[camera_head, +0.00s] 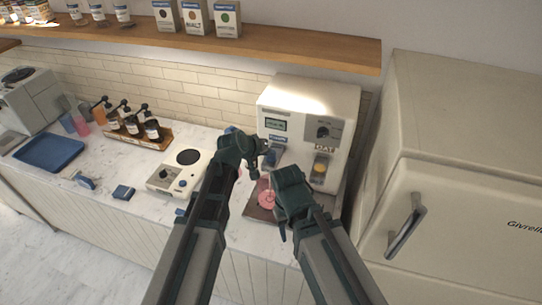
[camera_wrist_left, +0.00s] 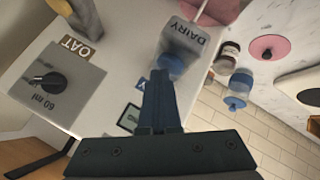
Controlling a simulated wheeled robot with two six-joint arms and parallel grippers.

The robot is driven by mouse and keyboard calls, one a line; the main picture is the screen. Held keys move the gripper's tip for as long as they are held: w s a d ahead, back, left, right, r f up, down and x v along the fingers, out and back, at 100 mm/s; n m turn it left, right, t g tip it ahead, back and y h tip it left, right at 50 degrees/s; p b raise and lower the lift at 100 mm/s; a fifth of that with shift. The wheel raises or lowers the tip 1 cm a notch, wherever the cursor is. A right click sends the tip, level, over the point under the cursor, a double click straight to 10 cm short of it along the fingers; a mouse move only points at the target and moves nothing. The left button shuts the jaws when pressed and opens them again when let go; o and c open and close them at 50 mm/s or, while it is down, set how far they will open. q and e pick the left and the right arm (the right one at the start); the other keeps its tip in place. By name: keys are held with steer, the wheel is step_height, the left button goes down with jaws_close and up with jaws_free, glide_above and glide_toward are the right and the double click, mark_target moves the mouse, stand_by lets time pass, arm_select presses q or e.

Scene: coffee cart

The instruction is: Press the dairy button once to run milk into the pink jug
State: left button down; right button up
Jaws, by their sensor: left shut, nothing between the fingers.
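The white dispenser (camera_head: 310,112) stands against the tiled wall. In the left wrist view its grey DAIRY spout (camera_wrist_left: 188,38) carries a blue button (camera_wrist_left: 172,66). My left gripper (camera_head: 268,149) is shut and empty, with its tips at or very close to that button; I cannot tell whether they press it. The pink jug (camera_head: 266,198) stands on the tray below the DAIRY side, and part of it shows at the top of the left wrist view (camera_wrist_left: 215,8). A thin pale streak runs between spout and jug. My right gripper (camera_head: 284,183) is beside the jug; its fingers are unclear.
The OAT outlet (camera_head: 321,166) and a dial (camera_head: 323,132) are on the dispenser's right side. A white fridge (camera_head: 455,180) stands to the right. A scale (camera_head: 180,172), a bottle rack (camera_head: 140,137) and a blue tray (camera_head: 50,152) stand left on the counter.

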mark_target(270, 159)
arm_select(q)
steer(key=shift+r+p, duration=0.55)
steer(key=shift+r, duration=0.15)
step_height(270, 159, up, 5)
steer(key=p, duration=0.5)
steer(key=shift+r, duration=0.1)
stand_by(0.4)
